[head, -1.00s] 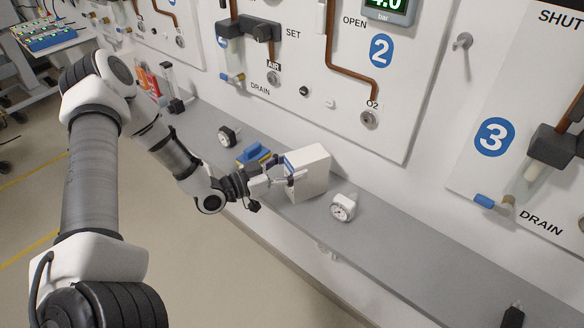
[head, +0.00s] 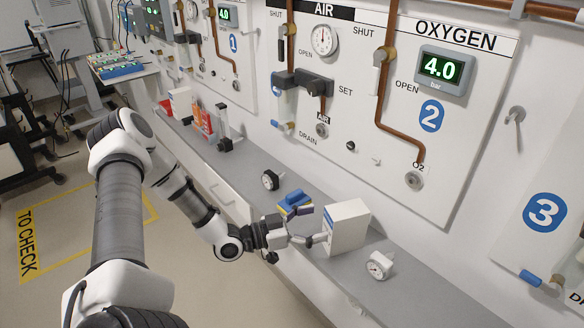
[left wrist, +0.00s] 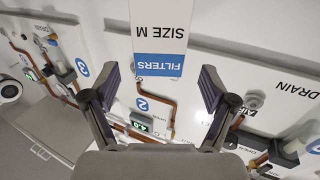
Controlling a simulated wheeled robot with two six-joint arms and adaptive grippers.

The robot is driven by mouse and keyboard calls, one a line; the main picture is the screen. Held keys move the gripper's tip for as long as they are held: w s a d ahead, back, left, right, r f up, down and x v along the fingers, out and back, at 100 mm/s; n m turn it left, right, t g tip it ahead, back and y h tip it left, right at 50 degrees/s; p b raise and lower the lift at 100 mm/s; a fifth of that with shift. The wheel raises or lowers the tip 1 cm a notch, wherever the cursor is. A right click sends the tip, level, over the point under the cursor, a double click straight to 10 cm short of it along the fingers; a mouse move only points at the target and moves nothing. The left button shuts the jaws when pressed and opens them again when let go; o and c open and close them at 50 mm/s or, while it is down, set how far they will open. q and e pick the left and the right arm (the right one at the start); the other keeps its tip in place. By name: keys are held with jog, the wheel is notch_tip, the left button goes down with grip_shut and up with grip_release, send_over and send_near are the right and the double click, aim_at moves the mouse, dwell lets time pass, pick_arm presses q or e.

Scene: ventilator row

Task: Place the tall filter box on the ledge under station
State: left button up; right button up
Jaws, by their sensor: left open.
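The tall white filter box (head: 347,226) stands upright on the grey ledge (head: 412,302), below the station 2 panel (head: 432,116). In the left wrist view the box (left wrist: 158,38) shows a blue FILTERS band and SIZE M print, upside down in the picture. My left gripper (head: 314,226) is open, just left of the box in the head view. In the wrist view its two fingers (left wrist: 160,74) are spread apart with nothing between their tips, and the box lies ahead of them. My right gripper is not in view.
A white round gauge (head: 379,265) sits right of the box. A blue-and-yellow item (head: 294,203) lies behind my gripper, with a black-rimmed gauge (head: 270,180) farther left. Valves and pipes project from the wall above. The ledge right of the white gauge looks clear.

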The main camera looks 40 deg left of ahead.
pick_arm(q)
jog(key=p+v, duration=0.4)
jog(key=v, duration=0.3)
jog(key=s+d+f+n+g+y, duration=0.1)
jog(key=d+f+n+g+y, duration=0.25)
jog(key=d+f+g, duration=0.7)
jog(key=s+d+f+n+g+y, duration=0.1)
jog(key=s+d+f+g+y, duration=0.1)
jog(key=s, duration=0.6)
jog(key=s+d+f+n+g+y, duration=0.1)
jog(key=s+d+f+g+y, duration=0.2)
jog(key=s, duration=0.5)
jog(key=shift+d+f, duration=0.2)
jog(key=shift+f, duration=0.1)
jog(key=shift+s+n, duration=0.1)
jog(key=shift+n, duration=0.15)
